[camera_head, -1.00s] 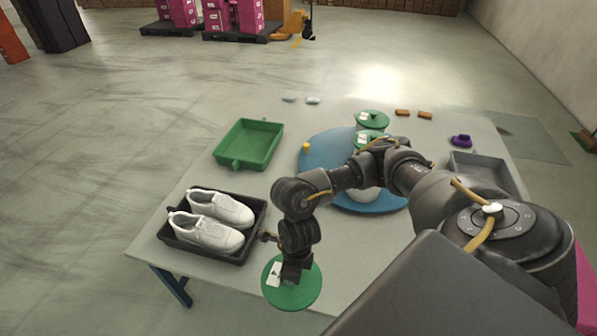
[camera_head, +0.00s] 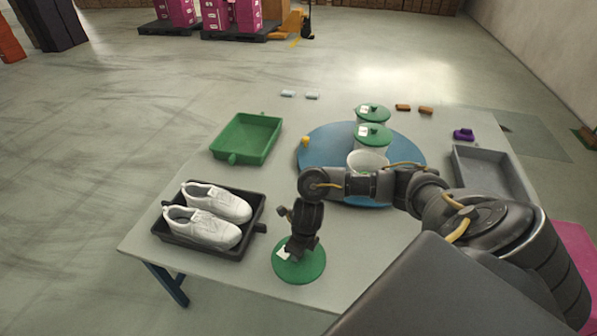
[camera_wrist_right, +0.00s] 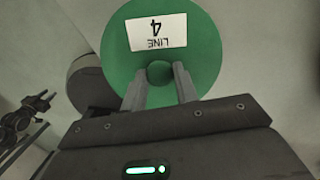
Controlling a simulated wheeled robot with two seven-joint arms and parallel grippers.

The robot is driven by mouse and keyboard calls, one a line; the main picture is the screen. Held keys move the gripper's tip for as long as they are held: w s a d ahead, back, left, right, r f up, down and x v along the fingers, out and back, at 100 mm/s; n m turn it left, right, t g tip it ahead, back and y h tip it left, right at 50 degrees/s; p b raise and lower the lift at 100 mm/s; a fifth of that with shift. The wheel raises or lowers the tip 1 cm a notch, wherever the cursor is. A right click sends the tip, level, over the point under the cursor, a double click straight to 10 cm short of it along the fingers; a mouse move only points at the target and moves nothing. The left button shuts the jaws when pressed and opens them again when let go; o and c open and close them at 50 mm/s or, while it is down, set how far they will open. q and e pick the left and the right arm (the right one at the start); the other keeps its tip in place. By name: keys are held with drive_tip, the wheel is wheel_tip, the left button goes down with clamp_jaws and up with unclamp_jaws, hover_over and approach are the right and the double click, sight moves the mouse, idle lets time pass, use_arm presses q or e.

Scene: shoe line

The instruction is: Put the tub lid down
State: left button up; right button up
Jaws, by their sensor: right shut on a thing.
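The green round tub lid (camera_head: 312,267) is at the front of the table, right of the black shoe tray. It also shows in the right wrist view (camera_wrist_right: 205,60), with a white label reading "LINE 4". My right gripper (camera_wrist_right: 159,80) is shut on the lid's round knob, with a finger on each side. In the head view my right gripper (camera_head: 299,250) points down over the lid. I cannot tell whether the lid touches the table. An open white tub (camera_head: 367,160) stands on the blue round mat (camera_head: 325,150), partly hidden by my right arm. My left gripper is not in view.
Two tubs with green lids (camera_head: 373,137) stand behind the open tub. A black tray (camera_head: 245,240) with white shoes (camera_head: 205,227) is at front left. A green tray (camera_head: 247,138) and a grey tray (camera_head: 487,170) stand farther back. Table room is clear around the lid.

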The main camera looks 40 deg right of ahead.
drive_tip(key=shift+w+d+f, duration=0.35)
drive_tip(key=shift+w+f, duration=0.15)
drive_tip(key=shift+f, duration=0.2)
drive_tip(key=shift+w+d+f, duration=0.35)
drive_tip(key=shift+w+f, duration=0.15)
drive_tip(key=shift+f, duration=0.15)
drive_tip(key=shift+w+d+f+b, duration=0.1)
drive_tip(key=shift+f+b, duration=0.1)
drive_tip(key=shift+f, duration=0.7)
drive_tip(key=shift+w+d+f+b, duration=0.1)
drive_tip(key=shift+f+b, duration=0.1)
drive_tip(key=shift+f, duration=0.7)
drive_tip(key=shift+a, duration=0.1)
drive_tip(key=shift+f, duration=0.1)
drive_tip(key=o, duration=1)
